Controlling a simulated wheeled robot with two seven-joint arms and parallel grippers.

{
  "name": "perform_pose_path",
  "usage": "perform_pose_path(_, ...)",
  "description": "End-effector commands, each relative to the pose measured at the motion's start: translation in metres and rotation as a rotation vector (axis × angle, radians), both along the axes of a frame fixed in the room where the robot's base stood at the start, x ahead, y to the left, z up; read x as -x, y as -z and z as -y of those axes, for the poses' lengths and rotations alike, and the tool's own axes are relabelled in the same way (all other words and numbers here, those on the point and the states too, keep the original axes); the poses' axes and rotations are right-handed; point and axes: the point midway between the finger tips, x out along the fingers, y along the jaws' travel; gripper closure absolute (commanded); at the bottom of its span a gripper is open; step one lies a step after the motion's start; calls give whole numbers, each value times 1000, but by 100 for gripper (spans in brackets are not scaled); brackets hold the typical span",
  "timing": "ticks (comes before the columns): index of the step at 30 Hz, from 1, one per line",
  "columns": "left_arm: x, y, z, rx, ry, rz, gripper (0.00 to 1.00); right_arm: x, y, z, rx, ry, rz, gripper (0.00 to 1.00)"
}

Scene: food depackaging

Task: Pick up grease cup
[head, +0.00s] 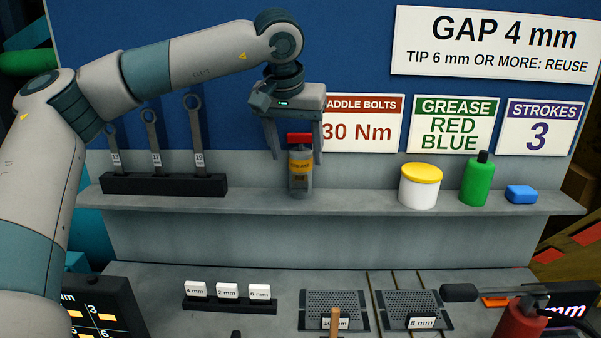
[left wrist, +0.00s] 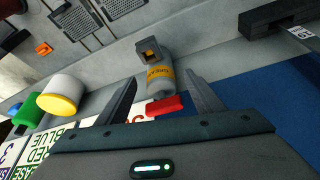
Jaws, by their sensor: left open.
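My left gripper (head: 297,158) is open and points down at the shelf. Its fingers stand on either side of a small grey container (head: 301,184) with an orange band and a red top, upright on the shelf. In the left wrist view this container (left wrist: 159,87) lies between the open fingers, and I cannot see contact. My right gripper is not in view.
A green bottle (head: 476,180) and a blue block (head: 521,194) stand right of the white cup. Several wrenches (head: 198,140) stand in a black rack at left. Below are white labelled blocks (head: 228,291) and perforated plates (head: 334,302). The shelf between rack and white cup is otherwise clear.

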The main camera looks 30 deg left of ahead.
Motion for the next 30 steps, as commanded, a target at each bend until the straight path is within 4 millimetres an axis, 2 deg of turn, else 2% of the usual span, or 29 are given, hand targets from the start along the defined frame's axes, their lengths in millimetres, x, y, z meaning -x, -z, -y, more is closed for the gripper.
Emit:
perform_pose_path(6,-10,18,-3,-1,0,-2,39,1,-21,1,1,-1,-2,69)
perform_pose_path(12,-17,38,-4,0,0,-1,39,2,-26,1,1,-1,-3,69)
perform_pose_path(27,-18,40,-4,1,0,0,39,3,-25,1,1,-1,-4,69)
perform_pose_path(30,-18,40,-4,1,0,0,63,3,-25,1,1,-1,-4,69)
